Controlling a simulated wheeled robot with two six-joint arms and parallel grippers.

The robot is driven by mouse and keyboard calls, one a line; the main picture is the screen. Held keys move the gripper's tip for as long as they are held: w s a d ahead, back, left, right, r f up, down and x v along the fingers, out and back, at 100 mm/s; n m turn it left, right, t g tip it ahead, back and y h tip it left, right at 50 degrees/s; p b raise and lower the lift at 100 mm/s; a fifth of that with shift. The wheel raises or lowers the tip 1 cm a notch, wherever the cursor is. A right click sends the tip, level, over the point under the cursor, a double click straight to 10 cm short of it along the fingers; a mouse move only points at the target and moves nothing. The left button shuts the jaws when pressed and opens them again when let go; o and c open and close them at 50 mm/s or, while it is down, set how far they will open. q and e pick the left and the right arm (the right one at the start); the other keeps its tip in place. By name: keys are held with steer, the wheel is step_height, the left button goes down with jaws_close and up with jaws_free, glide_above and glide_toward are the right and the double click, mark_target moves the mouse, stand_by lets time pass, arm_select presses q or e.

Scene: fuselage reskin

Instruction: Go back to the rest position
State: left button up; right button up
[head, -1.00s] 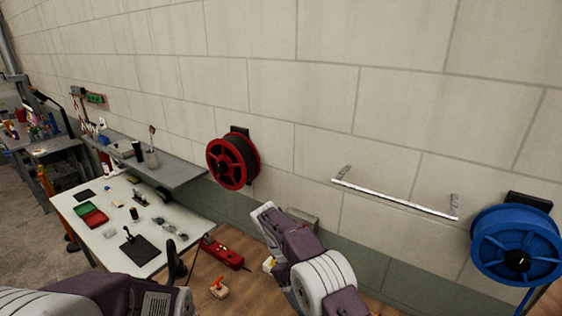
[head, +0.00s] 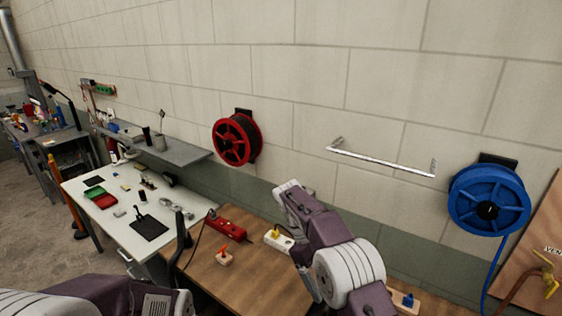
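My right arm rises in the lower middle of the head view, bent over the wooden table (head: 262,284); its purple and grey links are in view, but I cannot make out its gripper fingers. My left arm comes in at the lower left, and its gripper is not in view. I see nothing held by either arm.
A white table (head: 120,219) with red and green trays stands left of the wooden table. The wooden table carries a red power strip (head: 227,228) and an orange-topped block (head: 224,257). Red (head: 237,140) and blue (head: 489,200) reels and a metal rail (head: 380,161) hang on the wall.

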steer(key=shift+s+d+f+b, duration=0.2)
steer(key=shift+d+f+b, duration=0.45)
steer(key=shift+d+b, duration=0.3)
steer(key=s+d+f+m+t+y+b, duration=0.1)
steer(key=s+d+f+m+b, duration=0.15)
steer(key=s+f+b, duration=0.25)
steer(key=s+d+f+m+y+b, duration=0.1)
steer(key=s+d+f+y+b, duration=0.1)
steer(key=s+d+f+b, duration=0.25)
arm_select(q)
step_height(320, 180, down, 15)
steer(key=b, duration=0.2)
steer(key=shift+f, duration=0.15)
arm_select(e)
steer(key=s+a+f+m+t+y, duration=0.2)
steer(key=s+f+m, duration=0.4)
steer(key=f, duration=0.5)
steer(key=shift+s+a+f+t, duration=0.15)
steer(key=shift+s+a+t, duration=0.25)
steer(key=shift+s+t, duration=0.45)
arm_select(q)
steer(key=shift+s, duration=0.3)
arm_select(e)
steer(key=shift+s, duration=0.15)
arm_select(q)
steer(key=shift+w, duration=0.1)
